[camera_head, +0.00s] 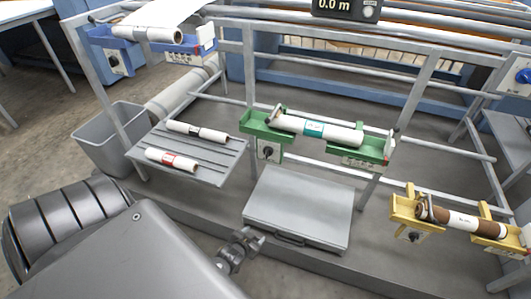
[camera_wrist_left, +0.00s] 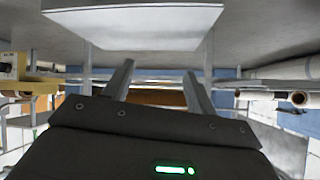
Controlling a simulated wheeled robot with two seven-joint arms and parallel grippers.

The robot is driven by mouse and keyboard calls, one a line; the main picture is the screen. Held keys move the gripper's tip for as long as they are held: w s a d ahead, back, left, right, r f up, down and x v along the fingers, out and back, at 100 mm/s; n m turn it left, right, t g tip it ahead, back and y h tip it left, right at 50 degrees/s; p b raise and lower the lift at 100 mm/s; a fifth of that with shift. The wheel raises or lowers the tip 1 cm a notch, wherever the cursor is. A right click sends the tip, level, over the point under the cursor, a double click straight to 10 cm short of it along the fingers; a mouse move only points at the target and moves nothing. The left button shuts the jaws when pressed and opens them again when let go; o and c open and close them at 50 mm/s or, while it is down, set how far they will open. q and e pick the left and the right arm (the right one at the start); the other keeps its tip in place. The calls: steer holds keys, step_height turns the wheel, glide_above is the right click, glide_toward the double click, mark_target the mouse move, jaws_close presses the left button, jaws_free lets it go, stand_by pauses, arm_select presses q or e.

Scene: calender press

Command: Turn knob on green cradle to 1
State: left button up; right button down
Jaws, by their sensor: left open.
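The green cradle (camera_head: 257,131) is mounted on the grey rack at the centre of the head view and carries a white roll with a teal label (camera_head: 313,129). The knob's setting is too small to read. My left gripper (camera_head: 246,240) is in front of the rack, below and apart from the knob, near the grey case. In the left wrist view the two fingers of my left gripper (camera_wrist_left: 160,78) stand apart with nothing between them. My right gripper does not show.
A grey flat case (camera_head: 300,208) lies below the green cradle. A yellow cradle (camera_head: 403,213) with a brown roll is at the right, a blue cradle (camera_head: 115,42) at upper left. A slatted shelf (camera_head: 215,165) holds two rolls. A grey bin (camera_head: 104,150) stands left.

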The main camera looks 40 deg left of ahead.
arm_select(q)
steer(key=w+a+r+n+t+y+b, duration=0.2)
steer(key=w+a+r+t+b, duration=0.15)
steer(key=w+r, duration=0.55)
steer(key=n+t+y+b, duration=0.1)
steer(key=t+b, duration=0.1)
steer(key=t, duration=0.1)
glide_toward(266, 154)
steer(key=x, duration=0.8)
steer(key=shift+w+f, duration=0.1)
steer(key=shift+w, duration=0.1)
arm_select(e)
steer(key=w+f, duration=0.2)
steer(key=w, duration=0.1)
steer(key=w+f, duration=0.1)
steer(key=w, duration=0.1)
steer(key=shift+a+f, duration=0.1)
arm_select(q)
steer(key=shift+c, duration=0.5)
steer(key=c, duration=0.9)
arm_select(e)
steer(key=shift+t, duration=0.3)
